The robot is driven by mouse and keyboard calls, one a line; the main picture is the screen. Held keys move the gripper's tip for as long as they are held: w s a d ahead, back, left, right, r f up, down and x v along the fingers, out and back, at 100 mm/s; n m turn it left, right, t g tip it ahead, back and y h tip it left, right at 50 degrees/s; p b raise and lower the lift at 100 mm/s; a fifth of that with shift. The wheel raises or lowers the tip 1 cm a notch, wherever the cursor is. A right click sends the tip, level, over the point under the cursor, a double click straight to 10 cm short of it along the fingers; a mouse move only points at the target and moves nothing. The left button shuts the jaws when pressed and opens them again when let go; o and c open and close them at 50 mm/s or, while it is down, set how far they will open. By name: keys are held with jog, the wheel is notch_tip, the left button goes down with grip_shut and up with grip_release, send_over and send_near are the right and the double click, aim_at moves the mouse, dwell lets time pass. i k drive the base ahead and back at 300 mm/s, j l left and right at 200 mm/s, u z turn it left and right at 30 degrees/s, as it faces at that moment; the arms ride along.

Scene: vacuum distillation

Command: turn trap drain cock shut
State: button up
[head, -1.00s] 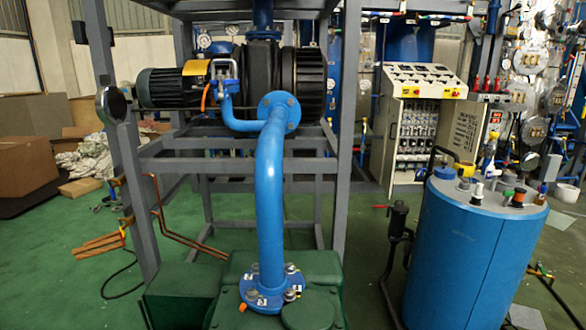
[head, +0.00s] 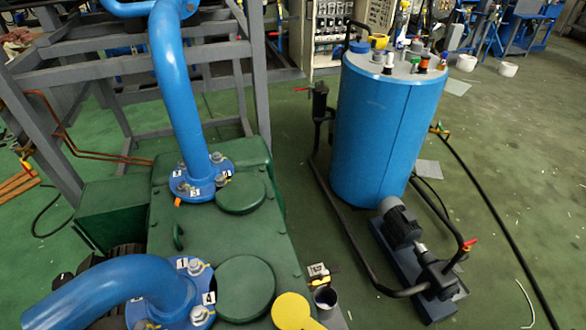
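Several small cocks are in the head view, and I cannot tell which is the trap drain cock. A red-handled cock (head: 469,243) sits on the black pipe by the small pump. Another small cock with a brass body (head: 438,129) is on the right side of the blue tank (head: 385,130). A red handle (head: 303,89) sticks out at the small black vessel (head: 320,100) left of the tank. Whether any is open or shut is too small to tell. My gripper is not in view.
A green machine casing (head: 225,235) with blue flanged pipes (head: 180,90) fills the near left. A grey pump (head: 400,225) stands on a blue base before the tank. A black hose (head: 495,215) crosses the floor at right. Green floor (head: 530,160) is mostly open there.

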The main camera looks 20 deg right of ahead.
aim_at(335, 270)
jog(key=l+u, duration=0.4)
jog(key=k+l+u, duration=0.1)
jog(key=l+u, duration=0.25)
jog(key=l, duration=0.25)
